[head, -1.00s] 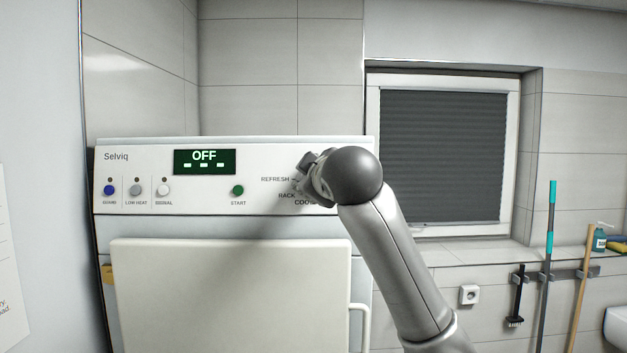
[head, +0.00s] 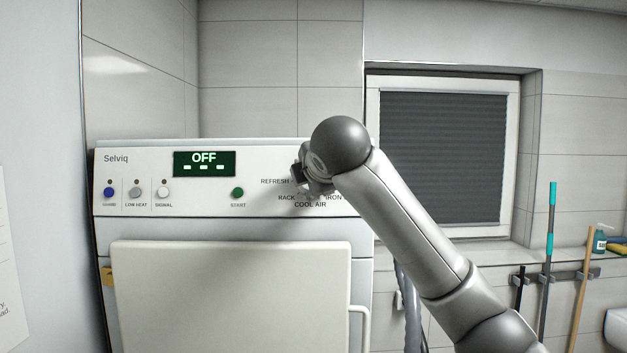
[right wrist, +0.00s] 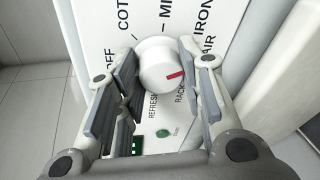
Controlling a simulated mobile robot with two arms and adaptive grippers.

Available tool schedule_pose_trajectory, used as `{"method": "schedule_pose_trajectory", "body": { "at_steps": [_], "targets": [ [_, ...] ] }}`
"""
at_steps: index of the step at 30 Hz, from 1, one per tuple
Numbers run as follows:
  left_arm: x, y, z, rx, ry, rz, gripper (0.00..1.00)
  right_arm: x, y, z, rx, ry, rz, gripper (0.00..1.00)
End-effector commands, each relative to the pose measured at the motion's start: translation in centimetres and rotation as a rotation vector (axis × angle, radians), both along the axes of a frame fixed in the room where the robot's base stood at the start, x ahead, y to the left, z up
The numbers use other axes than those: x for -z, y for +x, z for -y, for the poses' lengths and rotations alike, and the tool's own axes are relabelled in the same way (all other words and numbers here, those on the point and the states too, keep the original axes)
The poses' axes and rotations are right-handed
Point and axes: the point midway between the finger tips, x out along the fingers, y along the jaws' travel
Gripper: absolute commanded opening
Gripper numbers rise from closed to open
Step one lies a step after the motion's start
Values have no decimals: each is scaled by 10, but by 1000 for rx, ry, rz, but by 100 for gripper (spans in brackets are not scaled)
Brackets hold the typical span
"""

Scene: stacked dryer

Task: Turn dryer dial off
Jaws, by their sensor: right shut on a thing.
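The dryer (head: 140,226) stands at the left with a white control panel. Its display (head: 204,163) reads OFF. The dial (right wrist: 160,66) is a round white knob with a red mark, seen in the right wrist view; my gripper hides it in the head view. The red mark points right, between the RACK and AIR lettering. The OFF lettering (right wrist: 103,76) is left of the dial. My right gripper (head: 303,180) is at the panel, its fingers (right wrist: 158,60) either side of the dial and shut on it. My left gripper is not in view.
The START button (head: 238,191) and several other buttons are left of the dial. The dryer's door (head: 230,290) is below the panel. A window with a dark blind (head: 440,150) is at the right. Mop and broom handles (head: 549,270) hang on the right wall.

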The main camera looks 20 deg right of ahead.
Motion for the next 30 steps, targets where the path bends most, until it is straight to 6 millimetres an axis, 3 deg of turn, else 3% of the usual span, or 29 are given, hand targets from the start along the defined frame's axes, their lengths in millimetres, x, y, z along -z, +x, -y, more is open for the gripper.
{"method": "schedule_pose_trajectory", "body": {
  "at_steps": [30],
  "targets": [
    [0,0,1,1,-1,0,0,-2,1,-4,-165,-915,-261,12]
  ]
}}
